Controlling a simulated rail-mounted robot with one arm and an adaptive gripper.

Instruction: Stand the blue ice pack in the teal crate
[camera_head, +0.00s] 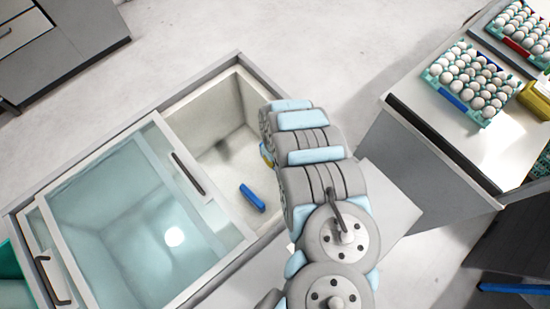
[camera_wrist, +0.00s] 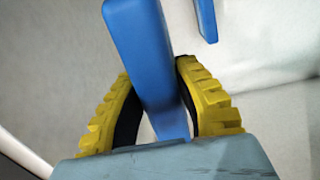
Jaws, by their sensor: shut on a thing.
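My gripper (camera_wrist: 156,72) has yellow ridged fingers, shut on a blue ice pack (camera_wrist: 140,45) that stands up between them in the wrist view. In the head view my arm hides most of the gripper; only a bit of yellow shows, inside the open part of the freezer. A second blue bar (camera_wrist: 207,18) shows at the top of the wrist view, apart from the held one. In the head view a blue ice pack (camera_head: 252,198) lies on the freezer floor. A teal edge (camera_head: 8,262), perhaps the teal crate, is cut off at the far left.
The chest freezer (camera_head: 105,138) has a sliding glass lid (camera_head: 130,215) over its left part; the right part is open. Egg trays (camera_head: 470,82) and a yellow box (camera_head: 535,100) stand on the counter at right. Pale floor lies behind the freezer.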

